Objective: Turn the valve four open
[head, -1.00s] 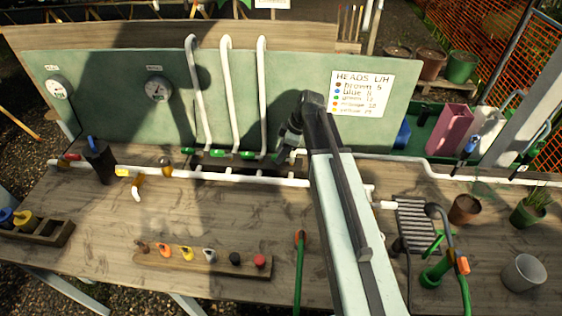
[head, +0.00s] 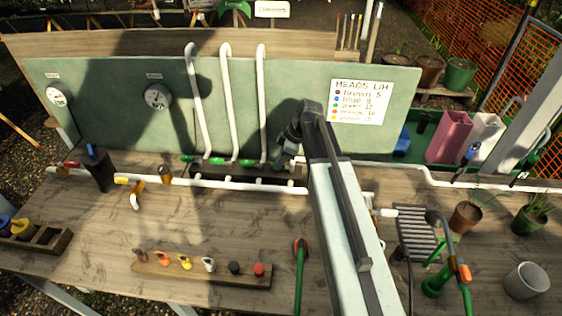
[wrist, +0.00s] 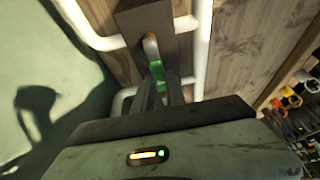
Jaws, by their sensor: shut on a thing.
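Several valves with green handles sit along a dark manifold (head: 232,172) at the foot of the green board. Three green handles show in the head view: left (head: 187,158), middle (head: 218,161) and right (head: 247,162). My gripper (head: 282,162) is down at the right end of this row, where my own arm partly hides the spot. In the wrist view, my gripper (wrist: 159,82) is shut on a green valve handle (wrist: 157,70), just in front of a dark block (wrist: 150,20) with white pipes. I cannot read the valve's number or the handle's exact angle.
White vertical pipes (head: 228,100) rise close beside my gripper, and a white pipe (head: 225,184) runs in front. A rack of coloured nozzles (head: 205,274) stands nearer the front. The bench between is mostly clear. A green hose (head: 299,275) lies left of my arm.

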